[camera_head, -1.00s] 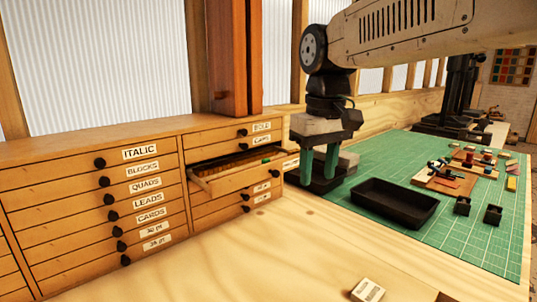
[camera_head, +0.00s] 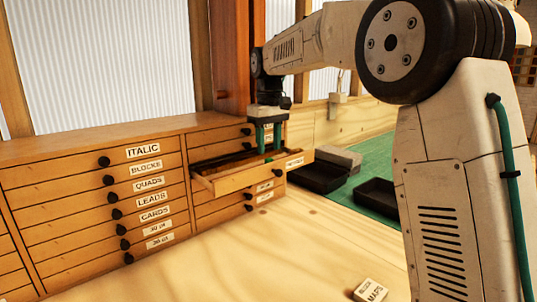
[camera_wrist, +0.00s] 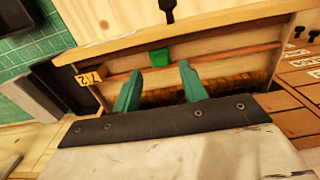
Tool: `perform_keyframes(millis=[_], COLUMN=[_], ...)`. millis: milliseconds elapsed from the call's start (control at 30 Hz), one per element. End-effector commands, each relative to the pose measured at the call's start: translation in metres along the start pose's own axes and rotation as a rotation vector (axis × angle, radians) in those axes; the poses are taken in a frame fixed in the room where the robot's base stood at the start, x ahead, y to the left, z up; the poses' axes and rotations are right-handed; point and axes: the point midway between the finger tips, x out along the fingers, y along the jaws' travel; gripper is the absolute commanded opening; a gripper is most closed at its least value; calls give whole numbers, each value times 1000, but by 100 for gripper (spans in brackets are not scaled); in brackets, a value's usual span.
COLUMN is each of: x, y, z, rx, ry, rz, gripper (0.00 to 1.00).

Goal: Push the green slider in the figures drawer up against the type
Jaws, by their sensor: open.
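The figures drawer (camera_head: 240,180) is pulled open from the right-hand column of the cabinet. In the wrist view its front board (camera_wrist: 190,27) runs across the top. The green slider (camera_wrist: 160,57) sits inside, near the front board. A row of brownish type (camera_wrist: 220,88) lies in the drawer, partly hidden by my fingers. My gripper (camera_head: 268,150) is over the drawer, pointing down, with its green fingers apart and nothing between them. In the wrist view my gripper (camera_wrist: 158,74) has its fingertips just below the slider in the picture; I cannot tell whether they touch it.
The cabinet's labelled drawers (camera_head: 150,185) are shut. Dark trays (camera_head: 320,178) stand right of the drawer. A labelled block (camera_head: 370,291) lies on the otherwise clear front bench.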

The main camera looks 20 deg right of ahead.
Motion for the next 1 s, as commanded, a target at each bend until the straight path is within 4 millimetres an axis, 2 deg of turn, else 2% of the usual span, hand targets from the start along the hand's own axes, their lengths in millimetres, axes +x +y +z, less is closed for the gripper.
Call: perform_keyframes(millis=[100, 233, 567, 733, 867, 1000], x=[18, 30, 35, 35, 35, 35], y=[0, 0, 0, 0, 1, 14], z=[0, 0, 0, 0, 0, 0], rx=[0, 0, 1, 1, 1, 4], ry=[-1, 0, 1, 1, 1, 1], rz=[0, 0, 0, 0, 0, 1], gripper=[43, 43, 43, 0, 0, 0])
